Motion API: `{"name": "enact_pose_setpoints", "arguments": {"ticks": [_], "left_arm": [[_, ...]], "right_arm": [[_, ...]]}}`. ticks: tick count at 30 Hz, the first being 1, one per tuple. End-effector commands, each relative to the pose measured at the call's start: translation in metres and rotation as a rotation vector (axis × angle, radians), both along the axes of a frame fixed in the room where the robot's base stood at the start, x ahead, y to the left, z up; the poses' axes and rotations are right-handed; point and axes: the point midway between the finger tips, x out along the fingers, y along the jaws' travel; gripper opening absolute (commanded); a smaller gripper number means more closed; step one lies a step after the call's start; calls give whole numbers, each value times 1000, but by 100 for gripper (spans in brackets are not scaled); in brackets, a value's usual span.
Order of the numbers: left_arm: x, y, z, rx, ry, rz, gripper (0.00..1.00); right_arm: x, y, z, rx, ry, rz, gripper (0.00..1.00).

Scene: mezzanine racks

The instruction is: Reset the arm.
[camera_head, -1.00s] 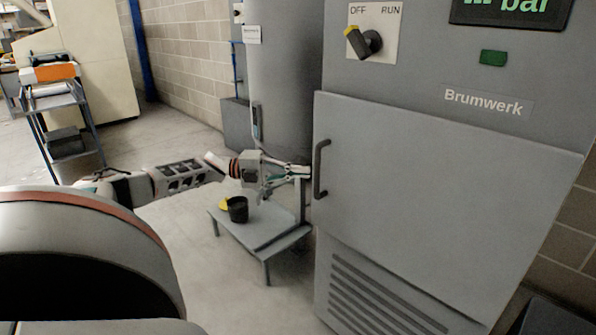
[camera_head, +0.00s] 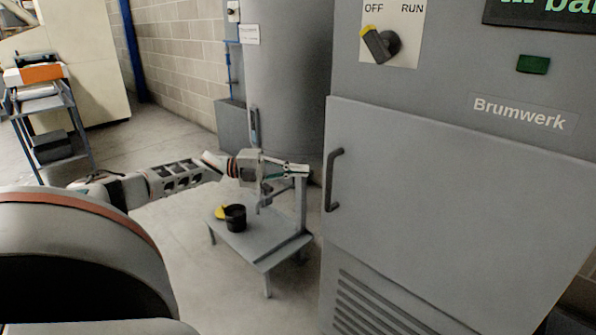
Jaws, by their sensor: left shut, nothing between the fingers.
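My left arm (camera_head: 180,175) reaches in from the left and stretches toward the cabinet. My left gripper (camera_head: 300,172) is at its end, shut and empty, just left of the cabinet's dark door handle (camera_head: 334,180) and apart from it. It is above the right end of a low grey table (camera_head: 265,238). My right gripper is not in view.
A grey Brumwerk cabinet (camera_head: 440,190), door shut, fills the right, with an OFF/RUN knob (camera_head: 380,44). A black cup (camera_head: 236,217) and a yellow item (camera_head: 221,212) are on the table. A grey tank (camera_head: 290,80) stands behind. A blue-grey cart (camera_head: 45,105) is at left.

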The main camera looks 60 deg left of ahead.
Motion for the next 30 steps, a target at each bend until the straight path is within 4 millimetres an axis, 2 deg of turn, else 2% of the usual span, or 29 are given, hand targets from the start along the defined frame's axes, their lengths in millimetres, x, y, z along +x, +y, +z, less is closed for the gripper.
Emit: {"name": "enact_pose_setpoints", "arguments": {"ticks": [11,14,15,17,20,21,28,29,30], "left_arm": [[1,-1,2,0,-3,0,0],[1,-1,24,1,-31,0,0],[1,-1,41,1,-53,0,0],[1,-1,76,1,-98,0,0],[-5,-1,149,1,-190,0,0],[-9,-1,180,1,-227,0,0],[-38,-1,332,0,-401,0,0],[-32,0,308,1,-375,1,0],[-30,0,296,0,-361,1,0]], "right_arm": [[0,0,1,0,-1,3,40],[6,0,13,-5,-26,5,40],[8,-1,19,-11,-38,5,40],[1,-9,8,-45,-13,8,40],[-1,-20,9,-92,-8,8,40],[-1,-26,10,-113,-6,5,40],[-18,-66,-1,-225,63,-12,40],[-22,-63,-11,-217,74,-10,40],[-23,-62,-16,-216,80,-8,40]]}}
